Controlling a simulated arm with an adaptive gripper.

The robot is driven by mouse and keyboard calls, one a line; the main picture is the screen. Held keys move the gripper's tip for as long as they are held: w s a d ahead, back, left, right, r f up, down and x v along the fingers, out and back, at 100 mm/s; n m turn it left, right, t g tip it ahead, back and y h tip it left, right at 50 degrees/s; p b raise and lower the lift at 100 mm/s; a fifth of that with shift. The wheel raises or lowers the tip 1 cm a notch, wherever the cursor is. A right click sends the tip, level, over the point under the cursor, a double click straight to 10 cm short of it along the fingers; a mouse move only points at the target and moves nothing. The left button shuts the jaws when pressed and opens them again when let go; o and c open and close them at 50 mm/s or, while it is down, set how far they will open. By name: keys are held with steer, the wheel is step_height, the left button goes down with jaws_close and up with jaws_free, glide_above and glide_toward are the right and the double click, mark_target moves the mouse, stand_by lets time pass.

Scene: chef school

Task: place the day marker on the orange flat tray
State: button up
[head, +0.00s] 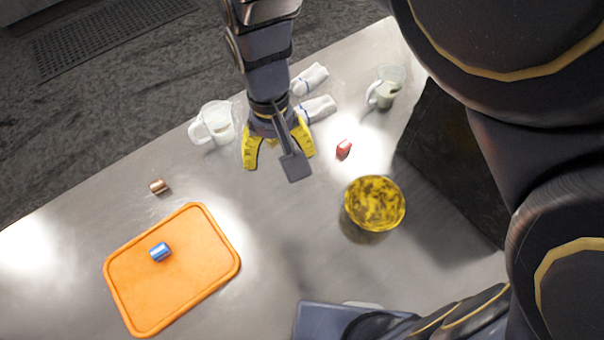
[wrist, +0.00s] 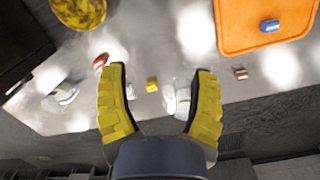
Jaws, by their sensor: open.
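The orange flat tray (head: 217,262) lies at the lower left of the head view, and at the upper right of the wrist view (wrist: 240,40). A small blue cylinder (head: 160,252) lies on it. My gripper (head: 279,161) is open and empty above the counter, right of the tray. In the wrist view a small yellow block (wrist: 152,85) shows between the spread fingers (wrist: 161,68), apart from them. A small copper cylinder (head: 158,186) and a small red piece (head: 344,149) lie on the counter. I cannot tell which small piece is the day marker.
A measuring jug (head: 214,124) stands left of my gripper, another (head: 385,88) at the upper right. Two white items (head: 310,79) lie behind my gripper. The counter between the tray and bowl is clear.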

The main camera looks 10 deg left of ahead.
steer(key=s+d+r+m, duration=0.2)
steer(key=s+d, duration=0.3)
steer(key=d, duration=0.3)
steer(key=s+d+r+m, duration=0.2)
steer(key=s+d, duration=0.4)
steer(key=d, duration=0.3)
steer(key=shift+s+g+y, duration=0.3)
steer(key=shift+g, duration=0.1)
